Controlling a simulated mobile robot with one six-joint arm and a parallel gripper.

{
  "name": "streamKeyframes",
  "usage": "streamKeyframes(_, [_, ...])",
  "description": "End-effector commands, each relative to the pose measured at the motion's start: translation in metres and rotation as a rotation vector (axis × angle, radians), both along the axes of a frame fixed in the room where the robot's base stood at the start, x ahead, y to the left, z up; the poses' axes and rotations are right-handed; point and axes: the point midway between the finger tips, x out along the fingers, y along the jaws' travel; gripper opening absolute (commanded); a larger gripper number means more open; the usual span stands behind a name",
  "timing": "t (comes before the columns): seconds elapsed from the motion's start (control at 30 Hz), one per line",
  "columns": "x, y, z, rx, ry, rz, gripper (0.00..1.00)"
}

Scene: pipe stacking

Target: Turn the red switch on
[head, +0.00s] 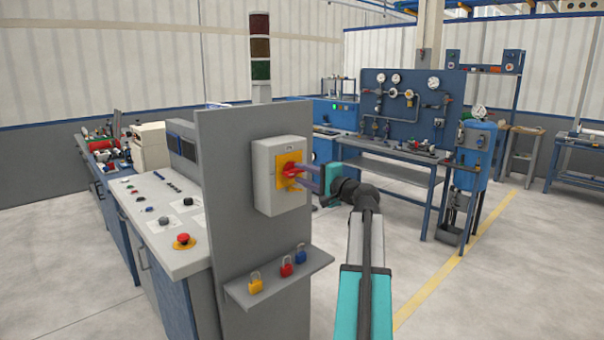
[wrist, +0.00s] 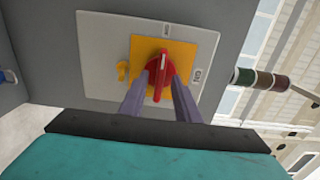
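The red switch (wrist: 164,72) is a rotary handle on a yellow plate (wrist: 195,48), mounted on a light grey box (head: 265,190). In the wrist view its long axis points up toward a small label at the top of the plate; the "ON" mark is to its right. The switch also shows in the head view (head: 290,170). My gripper (wrist: 162,84) has its two purple-grey fingers on either side of the handle's near end, with what look like narrow gaps. It reaches in from the right in the head view (head: 302,176).
The box hangs on a grey upright panel (head: 220,200). Below it, a shelf (head: 240,293) holds yellow, red and blue padlocks. A control desk (head: 150,205) with a red emergency button stands left. A small yellow tab (wrist: 122,70) sits beside the switch.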

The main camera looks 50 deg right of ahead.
Motion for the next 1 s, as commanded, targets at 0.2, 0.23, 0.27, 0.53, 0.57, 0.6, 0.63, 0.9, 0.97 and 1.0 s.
streamKeyframes(0.2, [0.0085, 0.0000, -0.0003, 0.000, 0.000, 0.001, 0.29])
streamKeyframes(0.23, [0.0086, 0.0000, -0.0003, 0.000, 0.000, 0.001, 0.29])
streamKeyframes(0.27, [0.0086, 0.0001, -0.0004, 0.000, 0.000, 0.001, 0.29])
streamKeyframes(0.53, [0.0081, -0.0001, -0.0003, 0.000, 0.000, 0.001, 0.14])
streamKeyframes(0.57, [0.0080, -0.0001, -0.0002, 0.000, 0.000, 0.001, 0.09])
streamKeyframes(0.6, [0.0080, -0.0001, -0.0002, 0.000, 0.000, 0.001, 0.02])
streamKeyframes(0.63, [0.0080, -0.0001, -0.0002, 0.000, 0.000, 0.001, 0.00])
streamKeyframes(0.9, [0.0078, -0.0003, 0.0000, 0.008, 0.000, 0.000, 0.00])
streamKeyframes(0.97, [0.0077, -0.0002, 0.0002, 0.017, 0.000, 0.000, 0.00])
streamKeyframes(1.0, [0.0077, -0.0002, 0.0003, 0.026, -0.001, 0.000, 0.00])
